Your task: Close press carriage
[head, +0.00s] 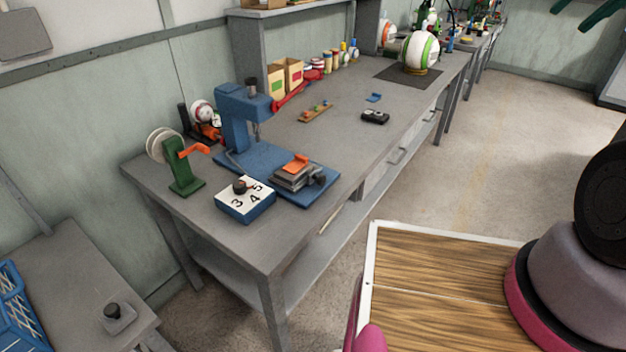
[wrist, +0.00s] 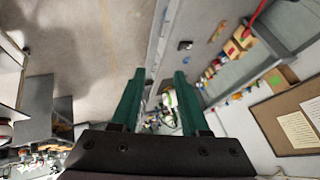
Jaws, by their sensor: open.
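The blue press (head: 240,120) stands near the near end of the grey workbench, with a red lever (head: 297,88) reaching right from its top. Its carriage (head: 297,174), grey plates with an orange piece on top and a dark knob (head: 318,178) at the right, sits on the front right of the blue base, out from under the press head. My gripper (wrist: 160,72) is open and empty, its two green fingers apart in the wrist view. Green finger parts also show at the head view's top right edge, far from the press. In the wrist view only the red lever (wrist: 258,17) shows.
A white-topped dial box (head: 245,199) and a green reel stand (head: 185,165) are beside the press. A black device (head: 375,117) and a wooden strip (head: 315,112) lie farther along the workbench (head: 340,150). Clear floor (head: 510,150) lies to the bench's right.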

